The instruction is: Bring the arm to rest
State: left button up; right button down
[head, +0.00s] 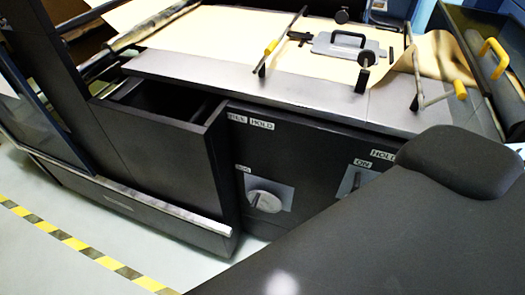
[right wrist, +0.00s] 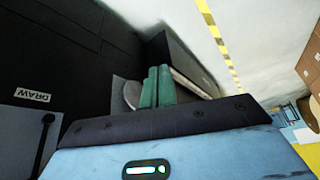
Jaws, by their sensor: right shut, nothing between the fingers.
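My right arm (head: 390,230) fills the lower right of the head view as a large dark link in front of the machine; its gripper is hidden there. In the right wrist view my right gripper (right wrist: 158,86) shows two green fingers close together, shut and empty. A grey round dial (right wrist: 132,95) on a light plate is beside and partly behind the fingers; whether they touch it I cannot tell. In the head view, a grey dial (head: 264,201) sits on the dark front panel. A second dial (head: 350,182) is partly covered by my arm. My left gripper is not in view.
An open-topped dark drawer (head: 165,150) juts out left of the dials. Kraft paper (head: 220,40) covers the machine top, with a handled grey plate (head: 350,47) and yellow-handled rods. Pale floor with yellow-black tape (head: 75,243) lies clear at the lower left.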

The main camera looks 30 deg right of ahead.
jog(key=shift+w+a+f+t+y, duration=0.25)
jog(key=shift+w+f+t, duration=0.3)
jog(key=shift+t, duration=0.45)
jog(key=shift+w+a+f+t+y, duration=0.15)
jog(key=shift+w+a+f+t, duration=0.15)
jog(key=shift+w+f+t, duration=0.5)
jog(key=shift+s+r, duration=0.2)
jog(key=shift+s, duration=0.15)
